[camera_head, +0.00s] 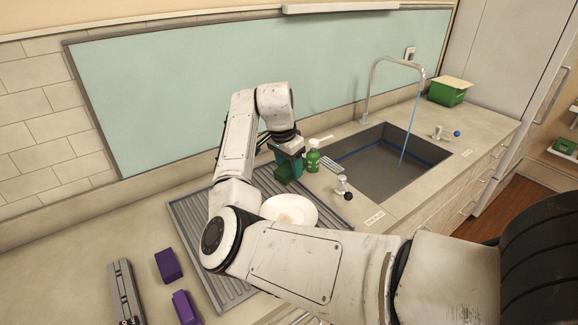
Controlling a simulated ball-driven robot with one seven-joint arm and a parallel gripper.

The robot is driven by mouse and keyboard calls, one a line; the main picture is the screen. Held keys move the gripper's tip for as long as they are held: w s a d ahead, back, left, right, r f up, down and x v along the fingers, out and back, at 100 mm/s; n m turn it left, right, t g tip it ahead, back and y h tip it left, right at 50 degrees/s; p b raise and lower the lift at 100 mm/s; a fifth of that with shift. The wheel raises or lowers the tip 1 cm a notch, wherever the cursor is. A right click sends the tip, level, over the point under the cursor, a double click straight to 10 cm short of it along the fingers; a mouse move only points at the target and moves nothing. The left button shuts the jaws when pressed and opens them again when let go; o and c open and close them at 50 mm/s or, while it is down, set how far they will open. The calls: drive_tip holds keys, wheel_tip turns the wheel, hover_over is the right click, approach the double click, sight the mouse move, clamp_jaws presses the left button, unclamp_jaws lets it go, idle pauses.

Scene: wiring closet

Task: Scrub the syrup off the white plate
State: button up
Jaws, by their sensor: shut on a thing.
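The white plate (293,210) lies on the grey ribbed drainboard, its near left part hidden behind my arm. A faint brownish patch shows on its face, perhaps syrup. My gripper (288,158) points down above the far part of the drainboard, beyond the plate and apart from it. It is shut on a dark green block (283,173), perhaps a sponge; the fingers are small and partly hidden.
A green bottle (313,161) stands just right of my gripper. The sink (375,150) has a tall faucet (372,85) with water running. Purple blocks (168,265) and a grey tool (124,290) lie at left. A green box (448,93) stands at the back right.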

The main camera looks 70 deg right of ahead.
drive_tip(key=a+b+x, duration=0.1)
drive_tip(key=b+x, duration=0.1)
drive_tip(key=x, duration=0.3)
drive_tip(key=a+b+x, duration=0.1)
drive_tip(key=b+x, duration=0.1)
drive_tip(key=x, duration=0.2)
drive_tip(key=w+b+x, duration=0.1)
drive_tip(key=b+x, duration=0.2)
drive_tip(key=x, duration=0.2)
drive_tip(key=shift+a+f, duration=0.3)
drive_tip(key=shift+f, duration=0.3)
drive_tip(key=shift+f+b, duration=0.3)
drive_tip(key=shift+f, duration=0.3)
drive_tip(key=shift+s+d+r+p, duration=0.1)
drive_tip(key=shift+s+d+p, duration=0.05)
drive_tip(key=shift+s+d, duration=0.4)
drive_tip(key=shift+s+d+p, duration=0.15)
drive_tip(key=shift+s+d, duration=0.2)
drive_tip(key=shift+d, duration=0.3)
drive_tip(key=shift+a, duration=0.15)
drive_tip(key=shift+w+a+p, duration=0.2)
drive_tip(key=shift+w+a, duration=0.05)
drive_tip(key=shift+a, duration=0.35)
drive_tip(key=shift+w+a+p, duration=0.2)
drive_tip(key=shift+w+a, duration=0.05)
drive_tip(key=shift+a, duration=0.35)
